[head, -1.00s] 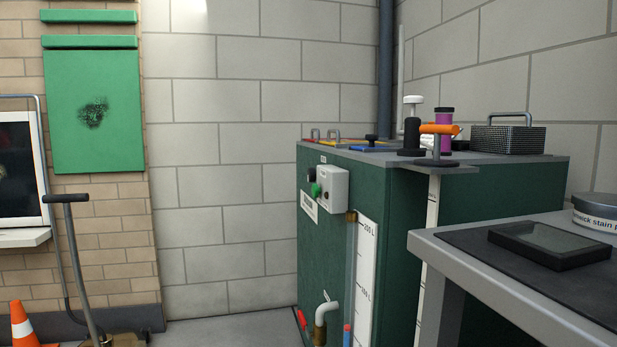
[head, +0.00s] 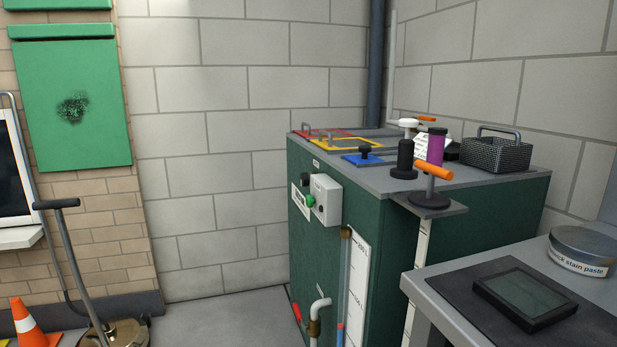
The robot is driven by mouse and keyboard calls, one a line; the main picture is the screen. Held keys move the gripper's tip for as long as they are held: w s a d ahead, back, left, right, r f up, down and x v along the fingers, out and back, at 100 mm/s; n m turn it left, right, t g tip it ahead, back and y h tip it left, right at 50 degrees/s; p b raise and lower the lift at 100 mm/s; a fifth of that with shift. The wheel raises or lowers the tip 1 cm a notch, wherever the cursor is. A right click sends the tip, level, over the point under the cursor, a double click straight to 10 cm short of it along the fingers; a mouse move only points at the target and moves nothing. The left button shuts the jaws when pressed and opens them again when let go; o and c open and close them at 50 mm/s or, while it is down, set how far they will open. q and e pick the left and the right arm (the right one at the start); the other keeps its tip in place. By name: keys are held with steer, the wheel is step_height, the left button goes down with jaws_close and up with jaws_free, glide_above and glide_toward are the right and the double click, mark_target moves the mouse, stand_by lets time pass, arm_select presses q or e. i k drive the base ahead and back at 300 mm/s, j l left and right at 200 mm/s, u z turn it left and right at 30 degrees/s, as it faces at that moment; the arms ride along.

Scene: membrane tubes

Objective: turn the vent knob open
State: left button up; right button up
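The green tank (head: 460,214) stands against the grey block wall, its top surface in view. Neither of my grippers is in view.
A wire basket (head: 494,156) and a purple cylinder (head: 436,148) stand on the tank. A grey bench (head: 440,290) with a dark tablet (head: 525,299) and a paste tin (head: 583,252) is at right. A cone (head: 28,322) and a handled floor tool (head: 70,257) stand left.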

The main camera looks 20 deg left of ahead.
mark_target(303, 179)
steer(key=i+j+z, duration=0.25)
steer(key=i+j, duration=0.15)
steer(key=j, duration=0.25)
steer(key=i+j+z, duration=0.15)
steer(key=j, duration=0.2)
steer(key=i, duration=0.05)
